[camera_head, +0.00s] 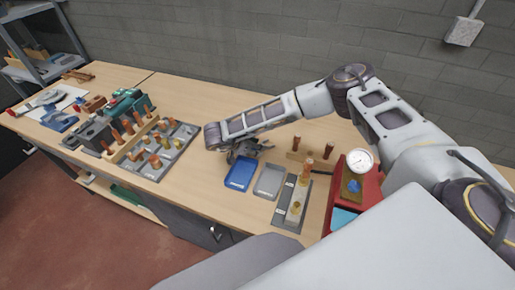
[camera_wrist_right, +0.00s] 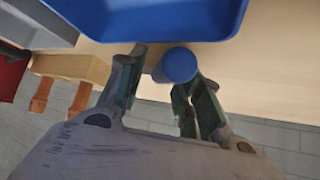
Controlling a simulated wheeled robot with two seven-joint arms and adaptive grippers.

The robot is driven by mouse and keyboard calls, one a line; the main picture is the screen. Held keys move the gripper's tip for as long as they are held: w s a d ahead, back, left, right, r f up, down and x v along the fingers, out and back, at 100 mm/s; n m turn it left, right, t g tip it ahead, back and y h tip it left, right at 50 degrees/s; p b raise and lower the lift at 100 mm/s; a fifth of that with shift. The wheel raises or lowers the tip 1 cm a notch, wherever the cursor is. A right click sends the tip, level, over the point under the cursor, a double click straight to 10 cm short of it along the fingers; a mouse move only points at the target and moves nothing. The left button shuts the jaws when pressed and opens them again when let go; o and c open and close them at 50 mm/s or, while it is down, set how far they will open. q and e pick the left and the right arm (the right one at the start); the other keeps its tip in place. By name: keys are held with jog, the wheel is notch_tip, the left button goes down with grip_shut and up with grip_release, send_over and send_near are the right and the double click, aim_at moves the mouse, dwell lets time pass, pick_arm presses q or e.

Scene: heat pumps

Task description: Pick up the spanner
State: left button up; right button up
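My right gripper (camera_head: 243,153) is low over the bench, just behind the blue tray (camera_head: 240,173). In the right wrist view its two fingers (camera_wrist_right: 166,82) stand apart. A round blue end of something (camera_wrist_right: 178,65), perhaps a tool handle, shows at the fingertips; the rest of it is hidden. I cannot tell whether the fingers grip it, or whether it is the spanner. The blue tray (camera_wrist_right: 150,18) fills the top of that view. No spanner can be made out clearly. My left gripper is out of view.
A grey tray (camera_head: 269,181) sits right of the blue one. A wooden block with copper pieces (camera_head: 310,158) stands behind it, and a red case with a gauge (camera_head: 350,190) to the right. Fittings on a grey board (camera_head: 160,152) and tools on white paper (camera_head: 50,103) lie left.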

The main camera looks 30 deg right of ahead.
grip_shut()
jog(key=shift+r, duration=0.1)
notch_tip(320, 180, up, 10)
jog(key=b, duration=0.1)
dwell(0.7)
dwell(0.3)
